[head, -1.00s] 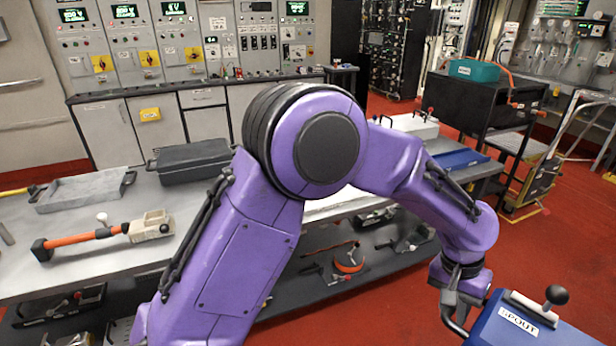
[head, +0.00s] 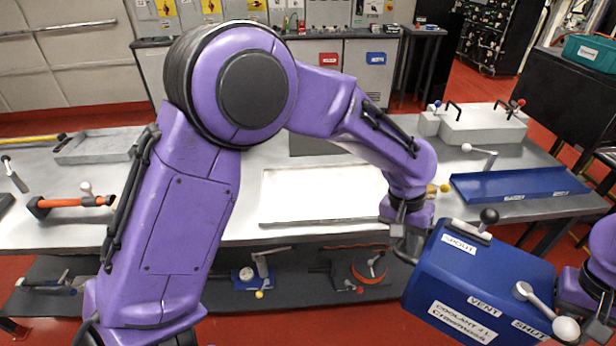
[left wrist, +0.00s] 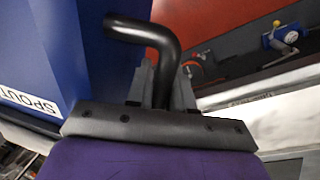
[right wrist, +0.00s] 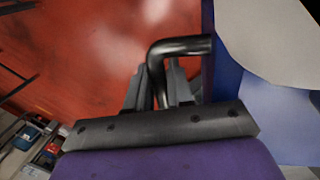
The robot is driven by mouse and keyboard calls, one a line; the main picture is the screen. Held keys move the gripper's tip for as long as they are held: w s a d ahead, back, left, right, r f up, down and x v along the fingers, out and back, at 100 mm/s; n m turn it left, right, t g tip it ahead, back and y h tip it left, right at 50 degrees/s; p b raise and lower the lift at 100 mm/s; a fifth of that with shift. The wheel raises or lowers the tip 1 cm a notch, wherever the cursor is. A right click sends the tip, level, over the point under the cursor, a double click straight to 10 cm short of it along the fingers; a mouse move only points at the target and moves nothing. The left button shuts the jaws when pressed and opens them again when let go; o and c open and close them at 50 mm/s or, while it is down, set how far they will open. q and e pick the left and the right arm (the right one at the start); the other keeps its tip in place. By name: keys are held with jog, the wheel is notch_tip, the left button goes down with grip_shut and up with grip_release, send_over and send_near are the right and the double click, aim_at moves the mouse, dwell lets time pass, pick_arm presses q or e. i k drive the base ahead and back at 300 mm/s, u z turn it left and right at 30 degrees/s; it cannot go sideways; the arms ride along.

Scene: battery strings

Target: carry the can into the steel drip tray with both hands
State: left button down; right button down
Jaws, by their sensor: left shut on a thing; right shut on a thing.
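The can (head: 480,285) is a blue box labelled SPOUT, VENT and COOLANT 4 L, held tilted in front of the bench at the lower right. My left gripper (head: 408,240) is shut on the black bar handle at its left side; the handle also shows in the left wrist view (left wrist: 150,38). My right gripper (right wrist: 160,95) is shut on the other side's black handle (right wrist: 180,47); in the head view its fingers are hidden. The steel drip tray (head: 320,219), shallow and bright, lies mid-bench, left of the can and beyond it. My left arm partly covers the bench.
A blue tray (head: 520,188) lies on the bench to the right, with a grey-white box (head: 484,128) behind it. A grey tray (head: 98,147) and an orange-handled tool (head: 72,202) lie at the left. The lower shelf (head: 310,270) holds tools.

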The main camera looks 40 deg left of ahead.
aim_at(331, 191)
jog(key=u, duration=0.65)
jog(key=i, duration=1)
jog(key=u, duration=0.75)
